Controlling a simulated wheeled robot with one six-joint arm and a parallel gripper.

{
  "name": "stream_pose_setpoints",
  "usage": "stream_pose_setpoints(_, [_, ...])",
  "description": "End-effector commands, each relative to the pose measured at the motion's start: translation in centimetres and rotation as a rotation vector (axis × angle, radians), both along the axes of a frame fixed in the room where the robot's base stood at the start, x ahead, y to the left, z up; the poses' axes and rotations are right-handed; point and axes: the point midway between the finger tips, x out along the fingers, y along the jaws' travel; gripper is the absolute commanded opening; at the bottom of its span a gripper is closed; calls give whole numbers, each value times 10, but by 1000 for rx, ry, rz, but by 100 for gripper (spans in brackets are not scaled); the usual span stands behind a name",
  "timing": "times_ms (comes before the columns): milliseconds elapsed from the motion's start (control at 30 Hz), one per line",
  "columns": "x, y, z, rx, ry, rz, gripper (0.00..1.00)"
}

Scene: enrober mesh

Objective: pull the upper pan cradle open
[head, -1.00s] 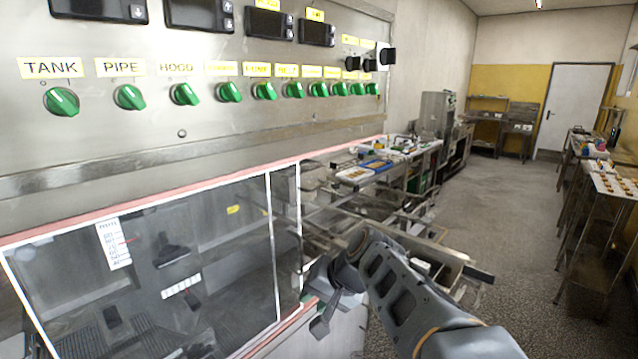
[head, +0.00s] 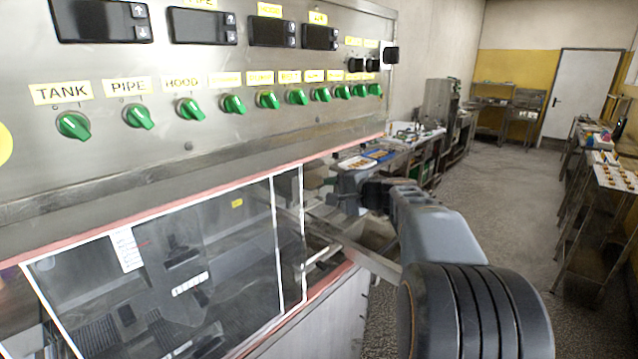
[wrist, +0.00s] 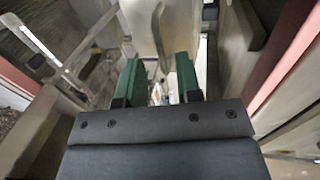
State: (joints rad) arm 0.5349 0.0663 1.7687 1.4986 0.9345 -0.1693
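My gripper (wrist: 157,66) shows in the wrist view with its two green fingers apart and nothing clearly held between them. A curved metal piece (wrist: 159,35), like a handle or hook, stands beyond the fingertips, between them in the picture. I cannot tell whether it touches them or belongs to the upper pan cradle. In the head view a pale metal bar (head: 352,250) runs out from the machine's right end, below my arm. It may be part of a pan cradle, but I cannot tell which. In that view my arm hides much of that area, and the fingertips are not clear.
The machine's control panel (head: 200,140) with green knobs fills the upper left. A clear hood (head: 160,290) is below it. Benches (head: 440,135) stand behind, and a rack table (head: 590,205) is at the right. The floor (head: 500,215) between is open.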

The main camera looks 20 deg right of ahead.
Motion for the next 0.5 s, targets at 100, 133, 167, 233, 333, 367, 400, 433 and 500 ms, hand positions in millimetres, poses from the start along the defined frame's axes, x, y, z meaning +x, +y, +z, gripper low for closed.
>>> stream_pose_setpoints(100, [18,9,-3,2,2,3,32])
stream_pose_setpoints(133, [22,11,-4,1,2,4,32])
stream_pose_setpoints(167, [25,13,-5,1,3,4,32])
stream_pose_setpoints(233, [33,15,-6,0,1,2,32])
stream_pose_setpoints(333, [40,19,-9,1,1,2,32])
stream_pose_setpoints(367, [42,19,-9,0,1,2,32])
stream_pose_setpoints(400, [43,20,-10,-1,1,1,32])
stream_pose_setpoints(433, [44,21,-10,-1,1,1,32])
stream_pose_setpoints(500, [46,22,-11,-1,1,1,32])
